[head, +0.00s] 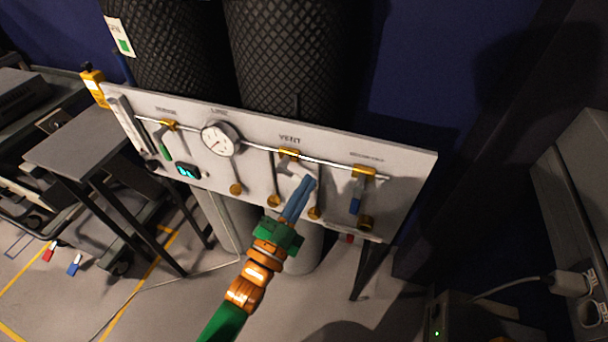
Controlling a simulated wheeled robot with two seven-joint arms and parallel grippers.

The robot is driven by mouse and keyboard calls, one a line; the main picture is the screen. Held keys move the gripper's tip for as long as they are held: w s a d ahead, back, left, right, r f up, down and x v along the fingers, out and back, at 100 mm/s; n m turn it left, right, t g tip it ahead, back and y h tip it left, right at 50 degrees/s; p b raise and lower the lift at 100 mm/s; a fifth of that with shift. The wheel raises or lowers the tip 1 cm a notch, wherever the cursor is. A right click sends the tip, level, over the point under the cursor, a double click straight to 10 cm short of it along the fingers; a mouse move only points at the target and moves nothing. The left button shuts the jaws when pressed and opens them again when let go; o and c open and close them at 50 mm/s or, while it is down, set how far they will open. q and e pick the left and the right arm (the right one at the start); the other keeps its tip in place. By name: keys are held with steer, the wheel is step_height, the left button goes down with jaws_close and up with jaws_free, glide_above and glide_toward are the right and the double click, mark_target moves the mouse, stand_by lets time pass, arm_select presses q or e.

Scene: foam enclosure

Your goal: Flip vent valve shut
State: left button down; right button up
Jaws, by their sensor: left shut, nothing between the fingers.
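The vent valve (289,154) is a brass fitting on the pipe across a white panel (405,185), under the label "VENT". Its handle is hard to make out. A pale piece just below the fitting is partly covered by my gripper. My left gripper (309,180) comes up from the bottom of the head view, with its blue fingers shut and empty. The fingertips are just below and to the right of the vent valve. I cannot tell whether they touch the handle. My right gripper is not in view.
A valve with a green handle (165,149) and a round gauge (220,139) are left of the vent. A valve with a blue handle (356,197) is to its right. Brass ports line the panel's lower part. Dark mesh-covered cylinders (290,55) stand behind. A grey table (85,150) is at left.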

arm_select(q)
steer(key=shift+w+a+f+m+g+h+p, duration=0.2)
steer(key=shift+a+f+m+g+p, duration=0.5)
steer(key=shift+m, duration=1.6)
steer(key=shift+w+a+f+m+g+h+p, duration=0.2)
steer(key=shift+a+f+m+g+p, duration=0.55)
steer(key=shift+m, duration=1.55)
steer(key=shift+w+a+f+m+g+p, duration=0.25)
steer(key=shift+a+f+m+g+p, duration=0.45)
steer(key=shift+m, duration=1.6)
steer(key=shift+d, duration=0.1)
steer(key=b+v, duration=0.1)
steer(key=v, duration=0.6)
steer(key=shift+r, duration=0.1)
